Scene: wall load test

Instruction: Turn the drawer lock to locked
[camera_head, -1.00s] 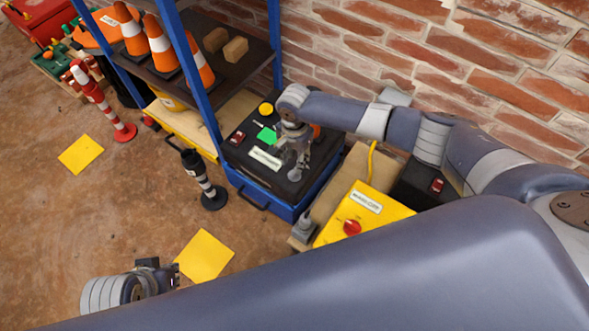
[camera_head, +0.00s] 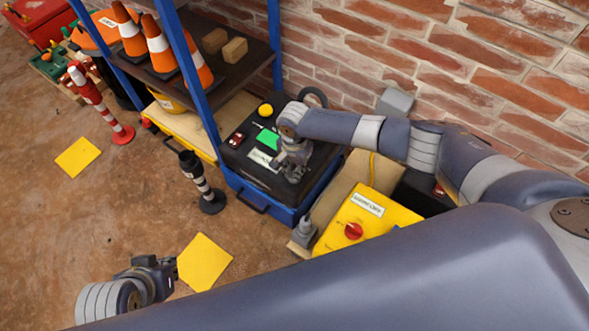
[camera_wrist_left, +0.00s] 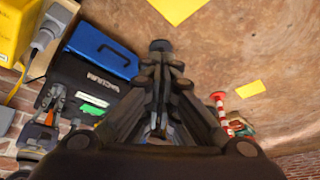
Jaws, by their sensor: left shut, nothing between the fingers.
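A drawer lock cannot be clearly made out. My right gripper (camera_head: 292,172) hangs low over the black top, beside a white label (camera_head: 262,158); whether it touches anything cannot be told. It also shows in the left wrist view (camera_wrist_left: 50,105). My left gripper (camera_head: 170,268) is at lower left, over the floor, away from the box. Its fingers (camera_wrist_left: 160,48) are shut and empty.
A yellow box (camera_head: 378,210) with a red knob (camera_head: 353,231) stands right of the blue box. A black-and-white post (camera_head: 207,190) stands on the floor to its left. The shelf (camera_head: 190,65) holds cones. Yellow sheets (camera_head: 205,262) lie on open floor; a brick wall is behind.

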